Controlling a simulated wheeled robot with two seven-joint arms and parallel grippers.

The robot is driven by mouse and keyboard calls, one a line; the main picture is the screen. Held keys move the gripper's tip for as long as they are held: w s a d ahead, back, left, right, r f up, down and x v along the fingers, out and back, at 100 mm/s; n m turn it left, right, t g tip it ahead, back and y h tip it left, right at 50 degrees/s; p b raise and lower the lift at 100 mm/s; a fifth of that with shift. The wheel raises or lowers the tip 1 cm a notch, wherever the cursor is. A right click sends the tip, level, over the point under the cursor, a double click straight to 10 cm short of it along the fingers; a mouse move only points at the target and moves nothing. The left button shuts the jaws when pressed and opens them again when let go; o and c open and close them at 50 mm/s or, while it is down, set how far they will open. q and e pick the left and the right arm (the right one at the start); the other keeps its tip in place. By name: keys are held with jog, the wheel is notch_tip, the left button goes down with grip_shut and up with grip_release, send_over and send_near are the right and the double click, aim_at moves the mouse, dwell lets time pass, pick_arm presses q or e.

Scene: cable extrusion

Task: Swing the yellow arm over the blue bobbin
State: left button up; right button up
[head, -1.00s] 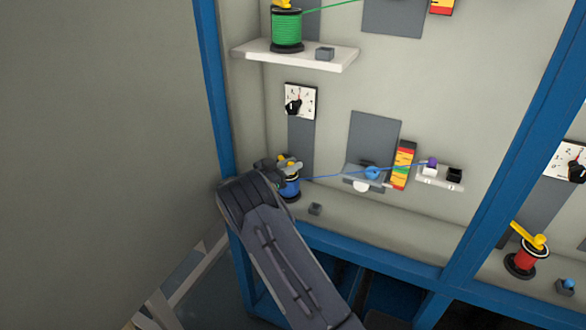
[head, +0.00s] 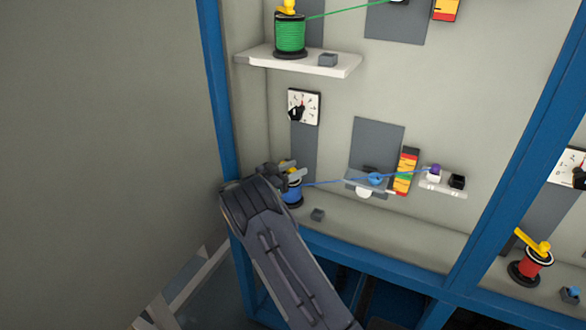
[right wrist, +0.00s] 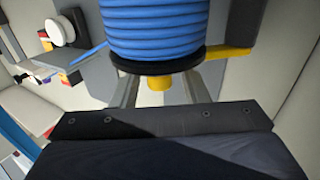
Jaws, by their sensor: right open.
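The blue bobbin (head: 292,192) stands on the lower shelf at the left, with a blue cable running from it to the right. In the right wrist view the bobbin (right wrist: 155,28) is large, with its black flange towards my gripper. The yellow arm (right wrist: 228,53) sticks out to the right past the flange there, and a yellow knob (right wrist: 158,83) sits at the flange's middle. My right gripper (right wrist: 160,92) is open, with a finger on each side of the knob. In the head view my right gripper (head: 286,172) partly hides the yellow arm. My left gripper is not in view.
A green bobbin (head: 290,34) stands on the white shelf (head: 300,64) above. A dial (head: 304,106) is on the wall between. A small grey block (head: 317,214) lies right of the blue bobbin. A red bobbin (head: 530,266) is beyond the blue post (head: 515,150).

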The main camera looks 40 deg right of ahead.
notch_tip(320, 180, up, 3)
jog(key=shift+f, duration=0.1)
jog(key=s+a+r+b, duration=0.1)
jog(key=s+a+r, duration=0.7)
jog(key=s, duration=0.3)
jog(key=shift+a+r, duration=0.3)
jog(key=shift+r, duration=0.6)
jog(key=shift+o, duration=0.2)
